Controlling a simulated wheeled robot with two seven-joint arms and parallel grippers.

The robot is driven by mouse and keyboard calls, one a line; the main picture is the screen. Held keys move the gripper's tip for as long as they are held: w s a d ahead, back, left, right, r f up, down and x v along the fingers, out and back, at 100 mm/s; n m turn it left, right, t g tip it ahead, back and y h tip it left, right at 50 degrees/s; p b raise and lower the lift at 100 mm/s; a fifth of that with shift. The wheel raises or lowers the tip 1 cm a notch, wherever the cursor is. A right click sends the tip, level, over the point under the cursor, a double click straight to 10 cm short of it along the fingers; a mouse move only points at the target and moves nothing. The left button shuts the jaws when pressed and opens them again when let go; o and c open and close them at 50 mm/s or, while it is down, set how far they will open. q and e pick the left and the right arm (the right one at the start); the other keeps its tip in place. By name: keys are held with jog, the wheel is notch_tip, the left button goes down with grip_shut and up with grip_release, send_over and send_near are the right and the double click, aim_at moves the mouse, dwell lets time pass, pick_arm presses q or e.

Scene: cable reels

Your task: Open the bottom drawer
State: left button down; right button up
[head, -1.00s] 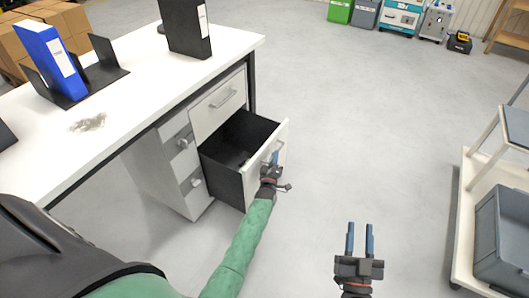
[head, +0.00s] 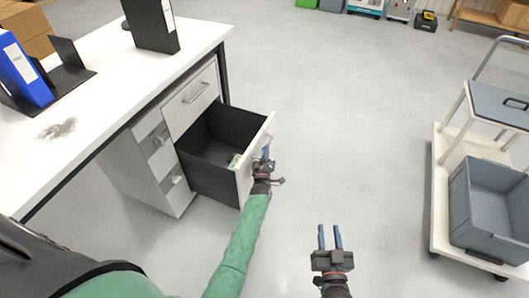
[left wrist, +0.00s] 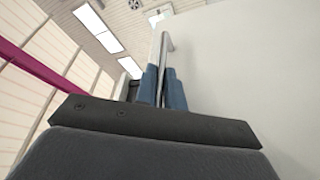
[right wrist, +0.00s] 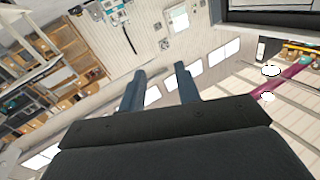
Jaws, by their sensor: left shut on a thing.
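The bottom drawer (head: 205,176) of the cabinet under the desk stands pulled well out, its dark inside showing. A small green item (head: 235,160) lies inside near the front. My left gripper (head: 266,154) is at the outer face of the drawer front, shut on the handle. In the left wrist view the handle bar (left wrist: 164,62) runs between the blue fingers, beside the pale drawer front (left wrist: 235,75). My right gripper (head: 329,238) is open and empty over the floor; its spread fingers also show in the right wrist view (right wrist: 160,90).
The top drawer (head: 192,98) is shut. The white desk (head: 100,100) carries a blue binder (head: 22,72) and a black binder (head: 150,25). A cart (head: 440,195) with a grey crate (head: 490,210) stands at the right. The floor between is clear.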

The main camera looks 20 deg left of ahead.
pick_arm(q)
jog(key=c, duration=1.5)
grip_release()
